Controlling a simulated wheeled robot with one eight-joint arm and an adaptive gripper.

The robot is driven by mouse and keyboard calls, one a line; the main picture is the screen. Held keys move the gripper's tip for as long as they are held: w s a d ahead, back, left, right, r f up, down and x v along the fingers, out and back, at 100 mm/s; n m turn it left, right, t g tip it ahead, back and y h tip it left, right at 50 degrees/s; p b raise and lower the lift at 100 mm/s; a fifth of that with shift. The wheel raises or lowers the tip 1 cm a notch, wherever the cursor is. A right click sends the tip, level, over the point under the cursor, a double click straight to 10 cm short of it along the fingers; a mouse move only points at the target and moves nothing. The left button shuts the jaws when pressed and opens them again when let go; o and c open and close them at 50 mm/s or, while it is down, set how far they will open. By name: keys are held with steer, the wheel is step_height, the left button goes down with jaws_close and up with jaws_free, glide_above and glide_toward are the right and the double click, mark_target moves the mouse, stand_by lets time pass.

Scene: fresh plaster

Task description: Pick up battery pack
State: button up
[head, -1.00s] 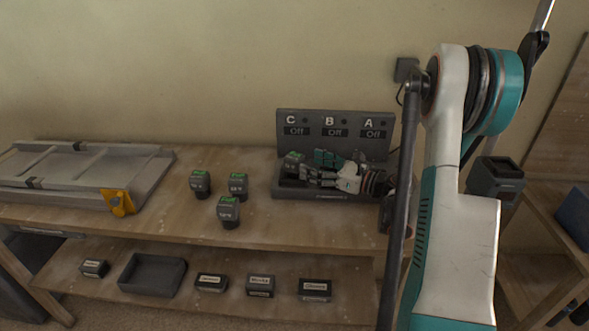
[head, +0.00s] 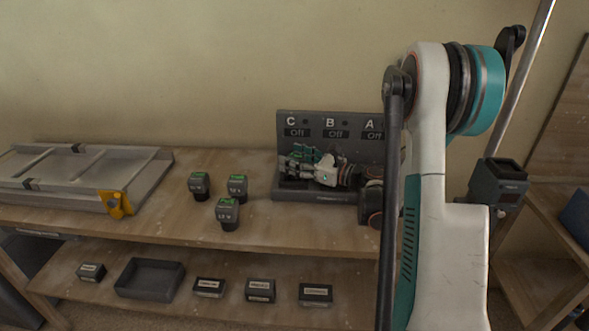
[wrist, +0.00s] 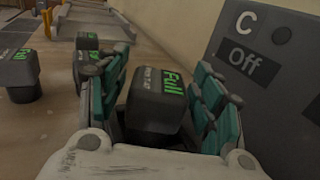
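A dark grey battery pack (wrist: 160,98) with a green "Full" label sits between the fingers of my gripper (wrist: 164,75) in the wrist view. The teal finger pads stand on either side of it, and the fingers look open, with a dark gap at the left. In the head view my gripper (head: 304,160) is at the C end of the charging station (head: 335,128) and hides most of this pack. More battery packs stand on the bench at left, at the back (head: 199,184), beside it (head: 237,187) and in front (head: 228,212).
The charger panel reads Off under C, B and A and rises close to my gripper's right in the wrist view. A metal frame with a yellow clamp (head: 116,204) lies at the bench's left. The lower shelf holds an open tray (head: 150,291) and several small labelled boxes.

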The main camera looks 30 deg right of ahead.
steer(key=c, duration=1)
steer(key=shift+r, duration=0.1)
steer(key=shift+c, duration=0.2)
